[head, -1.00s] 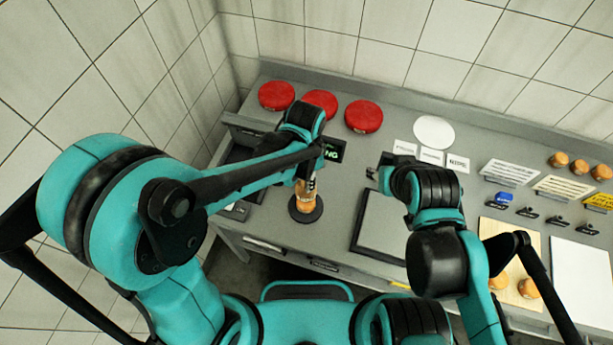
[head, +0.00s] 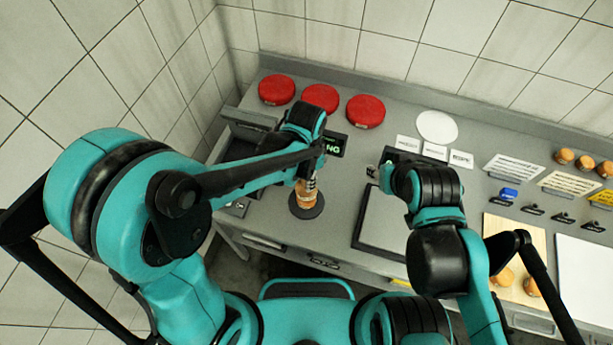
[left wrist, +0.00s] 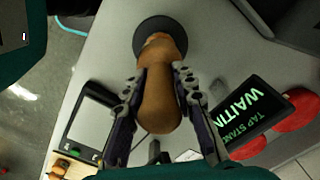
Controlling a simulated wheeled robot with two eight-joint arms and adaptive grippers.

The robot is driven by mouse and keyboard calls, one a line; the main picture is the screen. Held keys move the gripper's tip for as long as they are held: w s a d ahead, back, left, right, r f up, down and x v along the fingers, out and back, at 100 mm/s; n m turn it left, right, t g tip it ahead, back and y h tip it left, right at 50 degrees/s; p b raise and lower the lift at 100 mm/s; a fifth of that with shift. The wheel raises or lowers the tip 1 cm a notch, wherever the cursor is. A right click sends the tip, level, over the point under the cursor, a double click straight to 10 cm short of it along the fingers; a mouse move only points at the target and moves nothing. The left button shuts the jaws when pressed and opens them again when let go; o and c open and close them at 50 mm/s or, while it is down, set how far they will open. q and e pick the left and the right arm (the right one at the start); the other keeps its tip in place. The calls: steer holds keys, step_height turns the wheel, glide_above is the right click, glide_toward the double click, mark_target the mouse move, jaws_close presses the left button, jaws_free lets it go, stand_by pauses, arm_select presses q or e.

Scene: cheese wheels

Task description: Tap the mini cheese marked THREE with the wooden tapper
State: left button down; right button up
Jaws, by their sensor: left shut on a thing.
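The gripper points down over the stand (head: 307,213) in the head view, where the brown piece (head: 302,202) shows below the fingers. No number is readable. More mini cheeses stand at the back right (head: 564,157) and front right (head: 502,278). My right gripper (head: 383,168) is partly hidden; its jaws are unclear.
A display (left wrist: 255,112) reading "TAP STAND" and "WAITIN", cut off, stands beside the stand. Three red cheese wheels (head: 320,98) line the back. A dark-edged grey panel (head: 378,222), white cards (head: 434,152) and a wooden board (head: 520,234) lie further right.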

arm_select(q)
step_height(320, 180, down, 2)
steer(key=shift+f+b, duration=0.2)
steer(key=shift+b, duration=0.45)
step_height(320, 180, up, 8)
steer(key=p, duration=0.6)
steer(key=shift+r, duration=0.25)
arm_select(e)
step_height(320, 180, up, 4)
arm_select(q)
steer(key=shift+f, duration=0.1)
